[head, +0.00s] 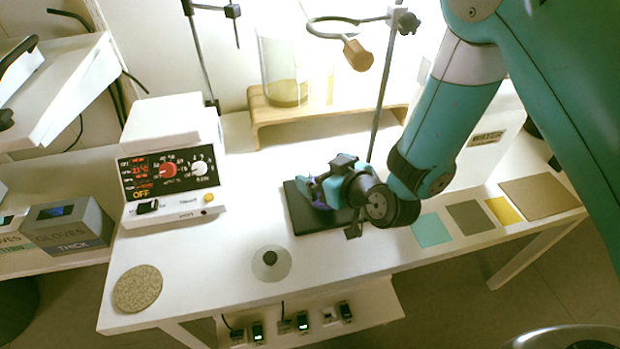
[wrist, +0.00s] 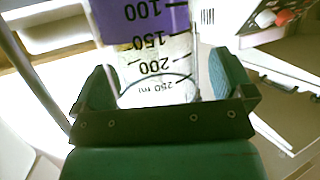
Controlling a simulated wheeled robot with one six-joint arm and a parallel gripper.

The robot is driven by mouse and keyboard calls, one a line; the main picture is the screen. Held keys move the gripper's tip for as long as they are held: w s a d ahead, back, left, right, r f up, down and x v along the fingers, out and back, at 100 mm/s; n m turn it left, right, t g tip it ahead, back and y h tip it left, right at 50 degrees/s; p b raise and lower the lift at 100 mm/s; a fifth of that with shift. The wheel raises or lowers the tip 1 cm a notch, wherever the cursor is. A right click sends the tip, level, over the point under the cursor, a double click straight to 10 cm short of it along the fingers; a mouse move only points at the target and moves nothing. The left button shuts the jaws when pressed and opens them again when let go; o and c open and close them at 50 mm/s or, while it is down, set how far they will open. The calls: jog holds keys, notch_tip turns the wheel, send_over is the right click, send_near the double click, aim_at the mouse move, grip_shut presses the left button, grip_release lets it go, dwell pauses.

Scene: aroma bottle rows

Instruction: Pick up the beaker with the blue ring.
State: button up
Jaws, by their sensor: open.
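My gripper (head: 322,189) is low over a dark square mat (head: 303,216) in the head view, and my arm hides most of what is there. In the wrist view my gripper (wrist: 162,66) is open, with one finger on each side of a clear beaker (wrist: 158,68). The beaker has black volume marks that read upside down, up to 250 ml. A wide purple area covers its far part. A little purple also shows by the fingers in the head view. I cannot make out a blue ring.
A white box device (head: 172,165) with red digits stands on the left of the table. A large glass vessel (head: 282,60) stands on a wooden shelf (head: 330,112) behind. A metal stand rod (head: 386,85) rises close behind my gripper.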

jog(key=shift+w, duration=0.15)
jog(key=shift+d, duration=0.15)
jog(key=c, duration=1.1)
jog(key=shift+c, duration=0.3)
jog(key=shift+r, duration=0.1)
